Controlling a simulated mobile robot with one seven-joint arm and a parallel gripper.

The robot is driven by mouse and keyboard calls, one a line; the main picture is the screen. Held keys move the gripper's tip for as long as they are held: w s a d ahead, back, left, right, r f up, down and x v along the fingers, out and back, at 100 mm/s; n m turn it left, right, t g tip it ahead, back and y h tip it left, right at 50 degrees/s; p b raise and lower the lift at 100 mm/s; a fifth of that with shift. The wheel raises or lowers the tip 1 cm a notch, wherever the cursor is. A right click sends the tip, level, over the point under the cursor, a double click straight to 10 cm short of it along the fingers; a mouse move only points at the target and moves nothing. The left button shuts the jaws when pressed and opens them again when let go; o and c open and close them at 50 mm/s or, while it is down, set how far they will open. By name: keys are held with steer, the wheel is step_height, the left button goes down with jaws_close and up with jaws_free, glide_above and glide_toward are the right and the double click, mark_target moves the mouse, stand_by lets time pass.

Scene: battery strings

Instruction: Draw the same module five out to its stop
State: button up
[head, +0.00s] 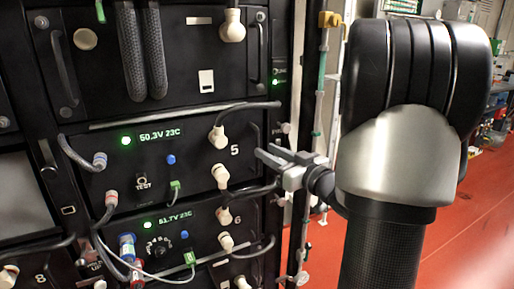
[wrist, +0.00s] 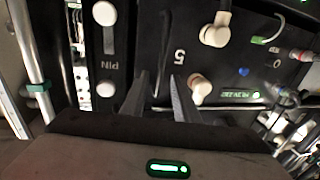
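Module five (head: 195,160) is a black panel in the rack, with a lit green display reading 50.3V 23C, a blue knob, a TEST button and a white "5". White elbow connectors (head: 219,176) with black cables are at its right side. My gripper (head: 270,152) is at the panel's right edge, fingers pointing left at the rack. In the wrist view my gripper (wrist: 161,74) has its fingers apart beside the "5" (wrist: 180,57). A thin dark bar, perhaps the module's handle, shows between them; I cannot tell whether they touch it.
Module six (head: 205,225) is directly below, with its own display, connectors and loose cables. Another module (head: 180,55) with side handles and two thick black hoses is above. A latch plate marked PIN (wrist: 108,45) is beside the fingers. Red floor (head: 440,240) is open at right.

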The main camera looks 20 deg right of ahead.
steer(key=x, duration=0.5)
steer(key=shift+w+a, duration=0.1)
steer(key=shift+w, duration=0.25)
jaws_close()
stand_by(1.1)
